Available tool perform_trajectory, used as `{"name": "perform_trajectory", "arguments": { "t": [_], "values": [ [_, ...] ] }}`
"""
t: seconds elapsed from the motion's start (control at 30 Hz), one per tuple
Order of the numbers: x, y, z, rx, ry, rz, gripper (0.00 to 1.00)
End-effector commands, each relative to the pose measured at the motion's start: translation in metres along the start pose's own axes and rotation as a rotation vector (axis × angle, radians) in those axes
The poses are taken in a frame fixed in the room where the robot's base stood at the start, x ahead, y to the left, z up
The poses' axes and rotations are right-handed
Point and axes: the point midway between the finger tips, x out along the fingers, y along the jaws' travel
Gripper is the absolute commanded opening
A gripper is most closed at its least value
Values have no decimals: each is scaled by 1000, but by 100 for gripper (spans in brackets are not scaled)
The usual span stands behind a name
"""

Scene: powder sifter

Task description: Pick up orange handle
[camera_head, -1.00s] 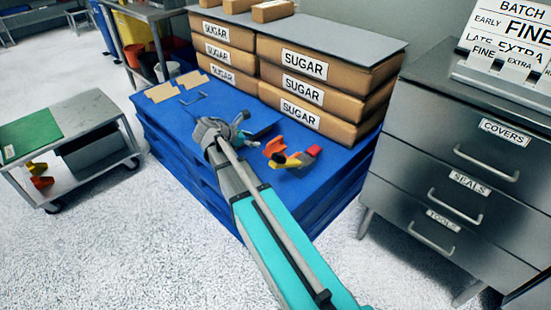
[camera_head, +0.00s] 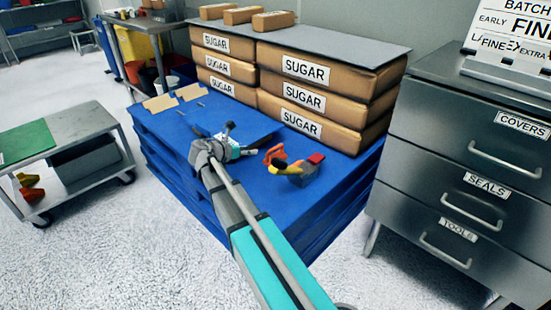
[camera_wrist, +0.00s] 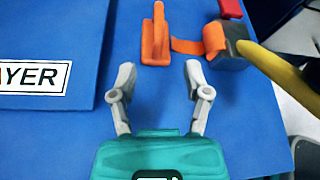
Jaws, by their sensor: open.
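The orange handle (camera_wrist: 155,42) lies on the blue surface in the wrist view, straight ahead of my gripper (camera_wrist: 159,82). The gripper's two grey fingers are spread wide and empty, with a gap of bare blue between the fingertips and the handle's wider base. In the head view the orange handle (camera_head: 273,155) lies just right of my gripper (camera_head: 254,149). Beside it an orange strap (camera_wrist: 190,46) runs to a dark grey block (camera_wrist: 230,55), with a yellow curved part (camera_wrist: 275,72) on its right.
A red piece (camera_wrist: 231,9) is near the grey block. A blue panel with a label (camera_wrist: 50,50) lies to the left. Stacked sugar bags (camera_head: 310,98) stand behind on the blue stack (camera_head: 330,185). A steel drawer cabinet (camera_head: 460,150) is at right, a cart (camera_head: 90,125) at left.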

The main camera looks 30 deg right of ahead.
Motion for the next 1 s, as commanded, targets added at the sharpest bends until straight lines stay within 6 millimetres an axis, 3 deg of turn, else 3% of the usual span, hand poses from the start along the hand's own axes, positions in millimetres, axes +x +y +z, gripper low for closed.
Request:
{"name": "perform_trajectory", "arguments": {
  "t": [0.27,0.7,1.0],
  "values": [
    [14,0,-1,2,1,-3,62],
    [74,1,-2,2,1,-2,62],
    [87,0,0,1,1,-1,62]
  ]
}}
